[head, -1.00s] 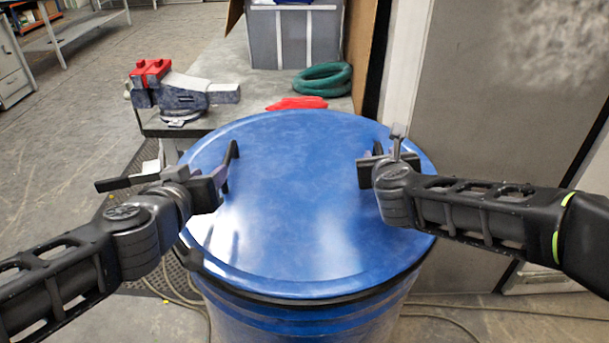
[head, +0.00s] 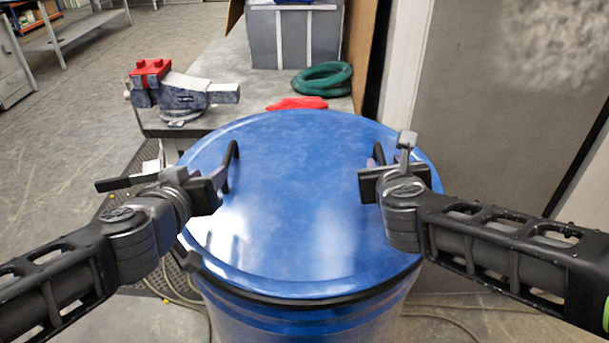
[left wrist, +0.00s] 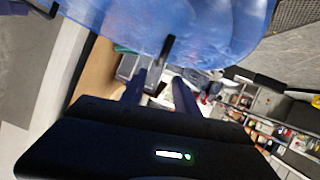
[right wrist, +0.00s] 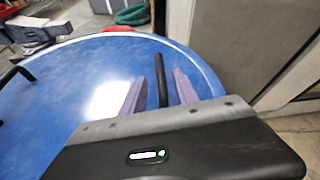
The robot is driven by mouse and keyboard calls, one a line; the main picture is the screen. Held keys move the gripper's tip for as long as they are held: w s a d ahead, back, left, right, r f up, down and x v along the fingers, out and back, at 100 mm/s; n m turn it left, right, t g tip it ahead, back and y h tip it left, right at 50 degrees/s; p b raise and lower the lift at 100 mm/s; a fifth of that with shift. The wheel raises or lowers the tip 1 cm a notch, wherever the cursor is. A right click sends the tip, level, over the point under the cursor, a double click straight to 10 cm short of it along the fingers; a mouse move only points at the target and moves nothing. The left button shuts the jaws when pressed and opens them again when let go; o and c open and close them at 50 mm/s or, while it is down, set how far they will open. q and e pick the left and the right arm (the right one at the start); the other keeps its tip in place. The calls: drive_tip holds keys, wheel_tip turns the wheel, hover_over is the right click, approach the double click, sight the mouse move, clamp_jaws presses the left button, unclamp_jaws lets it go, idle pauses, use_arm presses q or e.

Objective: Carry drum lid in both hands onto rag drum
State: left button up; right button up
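The blue drum lid (head: 290,215) lies over the top of the blue rag drum (head: 310,318); I cannot tell whether it is fully seated. It has a black upright handle near each side. My left gripper (head: 222,185) is at the left handle (head: 234,158). In the left wrist view, that handle (left wrist: 167,50) stands between the spread fingers (left wrist: 160,90). My right gripper (head: 380,170) is at the right handle. In the right wrist view, the right handle (right wrist: 163,82) stands between the fingers (right wrist: 162,88), with gaps. Both grippers look open.
Behind the drum is a bench (head: 235,75) with a red and grey vise (head: 175,92), a red cloth (head: 298,103), a green hose coil (head: 322,79) and a grey bin (head: 295,38). A grey panel (head: 500,110) stands at right. Cables lie on the floor around the drum.

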drive_tip(key=v, duration=0.4)
drive_tip(key=shift+s+r, duration=0.15)
drive_tip(key=shift+s, duration=0.2)
drive_tip(key=shift+s+a, duration=0.1)
